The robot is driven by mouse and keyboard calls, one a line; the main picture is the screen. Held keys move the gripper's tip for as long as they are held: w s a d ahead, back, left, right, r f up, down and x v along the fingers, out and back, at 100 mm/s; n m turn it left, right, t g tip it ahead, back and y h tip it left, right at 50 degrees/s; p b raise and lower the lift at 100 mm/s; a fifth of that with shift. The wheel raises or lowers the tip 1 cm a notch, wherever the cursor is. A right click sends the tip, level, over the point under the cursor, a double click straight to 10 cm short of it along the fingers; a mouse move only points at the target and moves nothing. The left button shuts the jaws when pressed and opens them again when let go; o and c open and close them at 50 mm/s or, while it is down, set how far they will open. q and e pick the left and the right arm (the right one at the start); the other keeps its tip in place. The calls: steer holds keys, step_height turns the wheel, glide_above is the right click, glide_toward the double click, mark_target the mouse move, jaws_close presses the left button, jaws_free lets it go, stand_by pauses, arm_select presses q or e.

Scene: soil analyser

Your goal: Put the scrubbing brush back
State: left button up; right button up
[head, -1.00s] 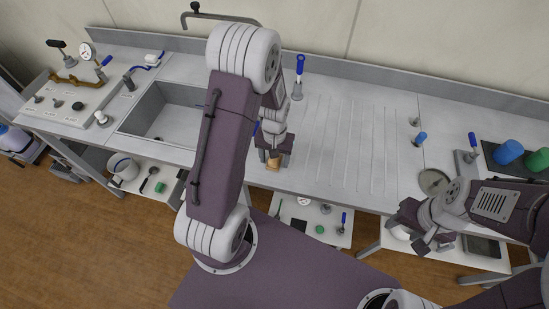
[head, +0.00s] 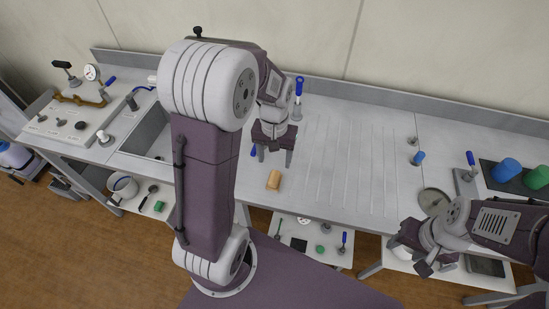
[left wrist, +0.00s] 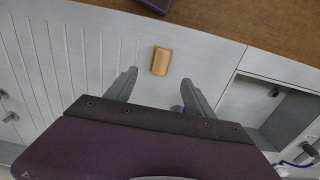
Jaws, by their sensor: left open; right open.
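The scrubbing brush (head: 273,180), a small tan block, lies on the counter near its front edge, between the sink and the ribbed drainer. It also shows in the left wrist view (left wrist: 162,61), just beyond the fingertips, with nothing touching it. My left gripper (head: 273,155) is open and empty, above the counter and behind the brush; its two fingers show apart in the left wrist view (left wrist: 158,77). My right gripper (head: 428,266) is open and empty at the counter's front edge on the right.
The sink (head: 150,132) lies left, partly hidden by my left arm. A blue-handled tool (head: 298,98) stands behind the left gripper. The ribbed drainer (head: 345,150) is clear. Blue (head: 506,171) and green cylinders (head: 537,178) lie on a dark mat at right. Shelves below hold small items.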

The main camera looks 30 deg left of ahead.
arm_select(q)
steer(key=s+d+f+m+t, duration=0.1)
steer(key=s+d, duration=0.3)
steer(key=s, duration=0.4)
steer(key=shift+d+f+m, duration=0.3)
steer(key=shift+f+m, duration=0.1)
steer(key=shift+m, duration=0.3)
steer(key=shift+s, duration=0.15)
